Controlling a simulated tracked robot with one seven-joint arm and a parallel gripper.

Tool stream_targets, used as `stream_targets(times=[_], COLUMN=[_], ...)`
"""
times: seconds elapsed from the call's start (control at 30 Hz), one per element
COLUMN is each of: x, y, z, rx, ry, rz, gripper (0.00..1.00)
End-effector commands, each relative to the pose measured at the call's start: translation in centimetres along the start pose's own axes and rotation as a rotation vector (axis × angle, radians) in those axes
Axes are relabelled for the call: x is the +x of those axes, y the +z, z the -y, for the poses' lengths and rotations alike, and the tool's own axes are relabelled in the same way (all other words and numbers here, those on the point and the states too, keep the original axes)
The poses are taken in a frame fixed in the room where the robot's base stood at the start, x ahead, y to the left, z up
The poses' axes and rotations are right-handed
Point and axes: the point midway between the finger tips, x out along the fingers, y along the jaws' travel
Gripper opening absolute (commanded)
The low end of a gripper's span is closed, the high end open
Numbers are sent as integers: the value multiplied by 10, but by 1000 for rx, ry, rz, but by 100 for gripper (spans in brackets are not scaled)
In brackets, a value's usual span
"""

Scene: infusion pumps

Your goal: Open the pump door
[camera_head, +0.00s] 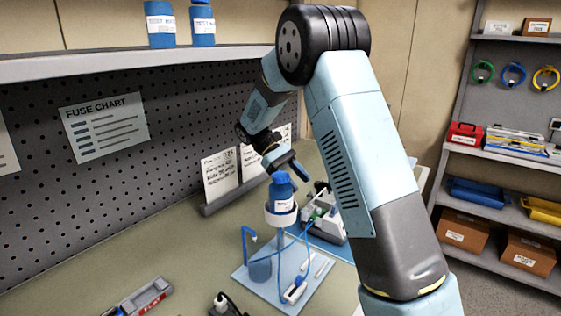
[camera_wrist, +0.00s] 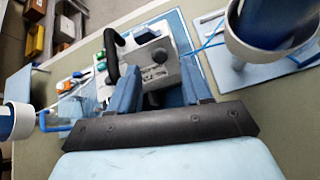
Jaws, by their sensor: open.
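The grey-white pump (camera_head: 332,226) stands behind a blue bottle in the head view, partly hidden by the bottle and my arm. My gripper (camera_head: 287,166) is above the bottle in the head view. In the wrist view my gripper (camera_wrist: 160,72) is open, its two blue fingers pointing at the pump with nothing held between them. I cannot tell whether the fingers touch the pump, nor how the door stands.
The blue bottle (camera_head: 282,194) sits in a white ring holder above a pale blue tray (camera_head: 258,288) with tubing. Another bottle in a white holder (camera_wrist: 252,50) is close at the right of the wrist view. A pegboard (camera_head: 200,115) stands behind the bench.

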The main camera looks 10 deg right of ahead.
Motion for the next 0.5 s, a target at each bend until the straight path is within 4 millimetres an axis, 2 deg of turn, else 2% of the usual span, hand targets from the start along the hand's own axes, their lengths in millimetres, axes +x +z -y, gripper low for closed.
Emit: stream_targets(times=[0.1, 0.3, 0.5], x=[-25, -62, -85], y=[-1, -1, -1], z=[0, 0, 0], rx=[0, 1, 1], ry=[1, 0, -1], rz=[-3, -3, 0], gripper=[48, 48, 48])
